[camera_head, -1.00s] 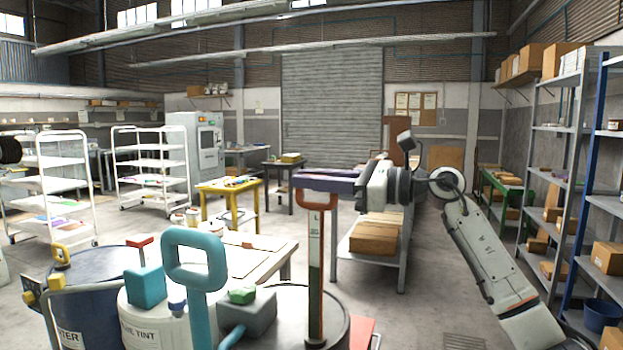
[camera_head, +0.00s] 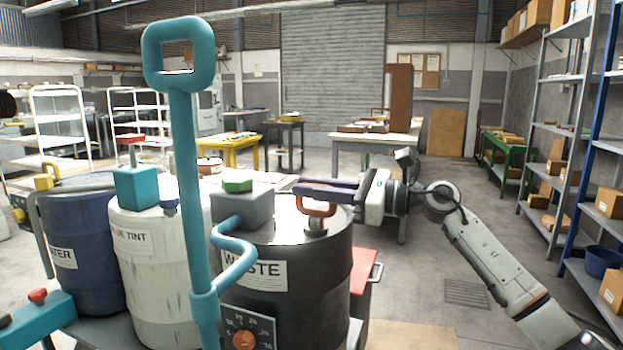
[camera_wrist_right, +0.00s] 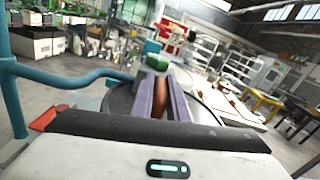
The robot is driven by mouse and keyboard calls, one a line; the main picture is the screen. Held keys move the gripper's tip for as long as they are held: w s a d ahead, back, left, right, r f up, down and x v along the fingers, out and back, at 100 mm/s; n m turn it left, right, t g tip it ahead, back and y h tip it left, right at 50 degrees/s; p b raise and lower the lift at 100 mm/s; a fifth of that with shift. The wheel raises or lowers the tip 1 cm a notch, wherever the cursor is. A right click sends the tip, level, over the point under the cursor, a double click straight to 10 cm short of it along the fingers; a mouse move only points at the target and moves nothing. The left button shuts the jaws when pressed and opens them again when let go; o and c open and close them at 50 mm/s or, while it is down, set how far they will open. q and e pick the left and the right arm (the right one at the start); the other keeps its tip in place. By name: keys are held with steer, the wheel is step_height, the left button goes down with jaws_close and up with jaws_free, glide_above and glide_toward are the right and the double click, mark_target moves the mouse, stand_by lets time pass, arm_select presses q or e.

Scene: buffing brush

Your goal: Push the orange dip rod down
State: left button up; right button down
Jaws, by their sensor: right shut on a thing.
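The orange dip rod (camera_head: 333,211) stands upright in the lid of the black drum labelled WASTE (camera_head: 315,265). Only its looped handle and a short collar show, low over the lid; its shaft is hidden. My right gripper (camera_head: 312,190) reaches in from the right, its purple fingers level at the handle's top bar. In the right wrist view, the orange handle (camera_wrist_right: 160,106) shows between the two purple fingers, which are shut on it. My left gripper is not in view.
A tall teal handle post (camera_head: 186,150) rises in front of the drums. A grey box with a green knob (camera_head: 241,208) sits left of the rod. White (camera_head: 155,270) and blue (camera_head: 95,235) drums stand further left. The floor at right is open.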

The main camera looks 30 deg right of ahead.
step_height(320, 180, down, 2)
steer(key=shift+d+f+b, duration=0.1)
steer(key=shift+d+b, duration=0.05)
steer(key=shift+b, duration=0.25)
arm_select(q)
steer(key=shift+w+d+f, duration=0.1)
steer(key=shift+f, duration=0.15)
arm_select(e)
steer(key=shift+w, duration=0.1)
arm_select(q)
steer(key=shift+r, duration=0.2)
arm_select(e)
steer(key=shift+f, duration=0.1)
steer(key=c, duration=1.8)
jaws_free()
steer(key=shift+o, duration=0.2)
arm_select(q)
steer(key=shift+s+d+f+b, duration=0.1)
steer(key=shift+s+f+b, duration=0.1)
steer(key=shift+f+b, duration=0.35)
arm_select(e)
steer(key=v, duration=1)
